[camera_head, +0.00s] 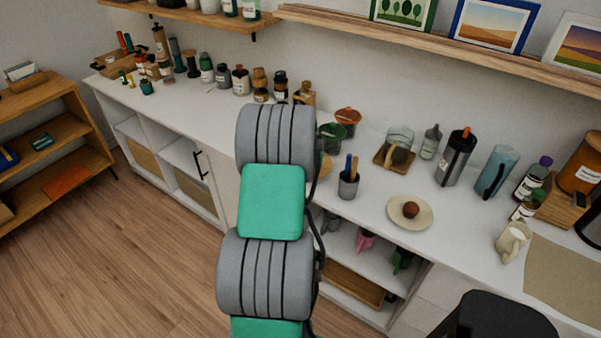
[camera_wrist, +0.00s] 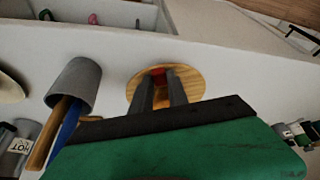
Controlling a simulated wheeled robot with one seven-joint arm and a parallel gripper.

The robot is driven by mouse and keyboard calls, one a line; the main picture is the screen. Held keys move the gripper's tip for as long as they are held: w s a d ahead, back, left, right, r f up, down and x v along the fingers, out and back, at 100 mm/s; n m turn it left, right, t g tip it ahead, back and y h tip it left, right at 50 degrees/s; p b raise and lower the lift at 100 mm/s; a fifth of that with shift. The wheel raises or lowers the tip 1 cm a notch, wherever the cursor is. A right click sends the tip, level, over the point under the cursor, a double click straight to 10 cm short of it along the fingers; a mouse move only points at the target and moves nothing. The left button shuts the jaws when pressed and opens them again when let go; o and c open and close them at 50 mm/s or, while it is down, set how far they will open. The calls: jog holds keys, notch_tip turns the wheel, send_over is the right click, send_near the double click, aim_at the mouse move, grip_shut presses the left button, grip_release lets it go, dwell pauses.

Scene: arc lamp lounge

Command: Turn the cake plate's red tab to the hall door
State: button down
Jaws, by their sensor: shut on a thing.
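The cake plate (camera_wrist: 192,78) is a round wooden disc on the white counter, with a red tab (camera_wrist: 158,71) near its edge in the wrist view. My gripper (camera_wrist: 160,82) reaches over the disc, and its two dark fingers are shut on the red tab. The fingers hide part of the tab and the disc. In the head view only a sliver of the cake plate (camera_head: 326,165) shows beside my arm, which hides the rest and my gripper. No hall door is recognisable in either view.
Green (camera_head: 333,132) and orange bowls (camera_head: 348,116) stand behind. Jars crowd the counter's left.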

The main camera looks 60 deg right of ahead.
aim_at(316, 174)
jog(key=shift+s+d+n+t+b, duration=0.25)
jog(key=shift+s+n+b, duration=0.25)
jog(key=shift+n, duration=0.25)
jog(key=shift+s+d+n+t+b, duration=0.1)
jog(key=shift+s+n+t+b, duration=0.3)
jog(key=shift+n, duration=0.35)
jog(key=shift+s+d+n+t+y+b, duration=0.2)
jog(key=shift+s+d+n+y+b, duration=0.15)
jog(key=shift+n, duration=0.35)
jog(key=shift+s+d+n+t+y+b, duration=0.15)
jog(key=shift+s+d+n+y+b, duration=0.2)
jog(key=shift+n, duration=0.35)
jog(key=shift+s+a, duration=0.1)
jog(key=shift+s, duration=0.05)
jog(key=c, duration=1.3)
grip_release()
jog(key=shift+r, duration=0.1)
jog(key=b+v, duration=0.1)
jog(key=v, duration=0.6)
jog(key=shift+s+a+r, duration=0.15)
jog(key=shift+a+r, duration=0.05)
jog(key=shift+r, duration=0.1)
